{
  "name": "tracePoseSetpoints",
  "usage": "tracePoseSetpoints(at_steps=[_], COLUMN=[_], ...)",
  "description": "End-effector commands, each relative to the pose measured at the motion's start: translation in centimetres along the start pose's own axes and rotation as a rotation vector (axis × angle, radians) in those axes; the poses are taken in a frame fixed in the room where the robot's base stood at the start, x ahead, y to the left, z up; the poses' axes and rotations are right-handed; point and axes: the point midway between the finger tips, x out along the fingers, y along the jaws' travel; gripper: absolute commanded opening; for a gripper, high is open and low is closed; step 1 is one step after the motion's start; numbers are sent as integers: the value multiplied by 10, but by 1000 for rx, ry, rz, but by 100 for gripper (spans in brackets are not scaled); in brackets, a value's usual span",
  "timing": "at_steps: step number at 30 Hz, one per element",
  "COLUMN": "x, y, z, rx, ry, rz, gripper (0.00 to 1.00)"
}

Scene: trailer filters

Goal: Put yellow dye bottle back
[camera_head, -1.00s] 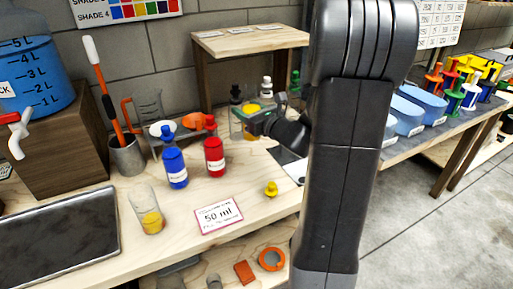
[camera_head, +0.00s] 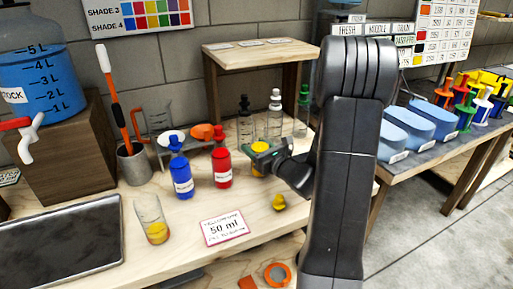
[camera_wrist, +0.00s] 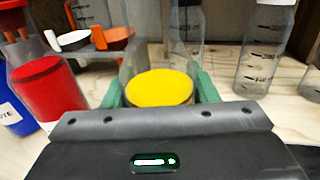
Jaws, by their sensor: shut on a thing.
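My gripper (camera_head: 263,152) is shut on the yellow dye bottle (camera_head: 259,146), to the right of the red bottle (camera_head: 221,165). In the wrist view, the green fingers grip the clear bottle (camera_wrist: 160,88) with yellow dye inside on both sides. A small yellow stopper (camera_head: 279,203) lies on the table in front of my gripper. The blue bottle (camera_head: 180,170) stands left of the red one. A beaker (camera_head: 152,222) holds some yellow liquid at the front left.
Several clear bottles with dark, white and green caps, one of them a white-capped bottle (camera_head: 275,115), stand behind, by the wooden shelf (camera_head: 250,52). A 50 ml card (camera_head: 225,228) lies at the front. A rack with cups (camera_head: 172,137) stands at back left.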

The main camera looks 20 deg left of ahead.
Motion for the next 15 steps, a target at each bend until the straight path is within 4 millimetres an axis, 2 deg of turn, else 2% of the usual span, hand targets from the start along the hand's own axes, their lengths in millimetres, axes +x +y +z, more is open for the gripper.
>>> tracePoseSetpoints(at_steps=[2, 3, 6, 15], x=[0, 0, 0, 0], y=[0, 0, 0, 0], z=[-4, -3, -2, -1], rx=[-1, 0, 0, 0], ry=[-1, 0, 0, 0], rz=[0, 0, 0, 0], gripper=[20, 59, 75, 75])
